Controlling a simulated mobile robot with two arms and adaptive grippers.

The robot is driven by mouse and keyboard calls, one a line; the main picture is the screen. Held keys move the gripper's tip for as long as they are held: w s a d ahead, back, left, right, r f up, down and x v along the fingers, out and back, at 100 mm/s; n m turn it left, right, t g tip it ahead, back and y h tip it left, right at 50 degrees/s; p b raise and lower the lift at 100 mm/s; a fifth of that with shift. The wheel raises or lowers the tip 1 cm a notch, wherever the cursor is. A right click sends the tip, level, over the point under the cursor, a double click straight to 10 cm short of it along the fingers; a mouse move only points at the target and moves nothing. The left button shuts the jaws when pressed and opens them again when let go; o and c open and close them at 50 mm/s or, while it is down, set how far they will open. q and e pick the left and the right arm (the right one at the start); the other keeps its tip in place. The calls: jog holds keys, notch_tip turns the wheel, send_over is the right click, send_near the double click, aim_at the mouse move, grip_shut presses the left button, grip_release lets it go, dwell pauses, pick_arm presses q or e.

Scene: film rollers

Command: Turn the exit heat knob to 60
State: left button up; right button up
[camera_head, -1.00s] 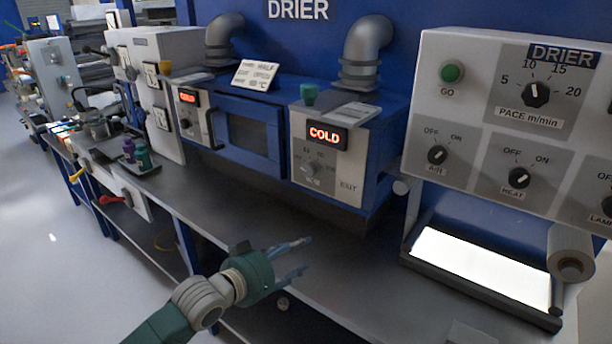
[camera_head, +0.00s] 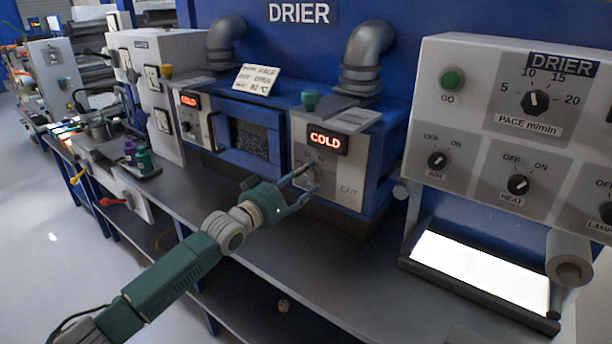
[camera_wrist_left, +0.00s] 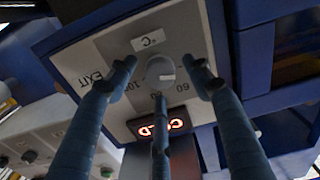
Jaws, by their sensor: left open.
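The exit heat knob (camera_wrist_left: 160,70) is a small grey dial on the pale EXIT panel (camera_head: 349,192) under a lit COLD display (camera_head: 325,140). In the left wrist view the panel appears upside down, with the marks 60, 80 and 100 around the knob and a °C label (camera_wrist_left: 150,41). I cannot read the knob's pointer clearly. My left gripper (camera_head: 308,180) is open in front of the knob, its blue fingers spread around it. The left wrist view shows a gap between the fingertips (camera_wrist_left: 163,82) and the knob. In the head view the fingers partly hide the dial.
A dark-windowed door (camera_head: 254,140) is left of the EXIT panel. A control panel (camera_head: 470,160) with more knobs and a bright plate (camera_head: 480,272) are to the right. The bench front is clear.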

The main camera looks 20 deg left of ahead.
pick_arm(q)
jog(key=shift+w+d, duration=0.2)
jog(key=shift+w, duration=0.4)
jog(key=c, duration=1.1)
jog(key=shift+c, duration=0.2)
jog(key=shift+m, duration=0.4)
jog(key=m, duration=0.4)
jog(key=shift+m, duration=0.3)
jog(key=m, duration=0.4)
jog(key=shift+p, duration=0.4)
jog(key=shift+m, duration=0.3)
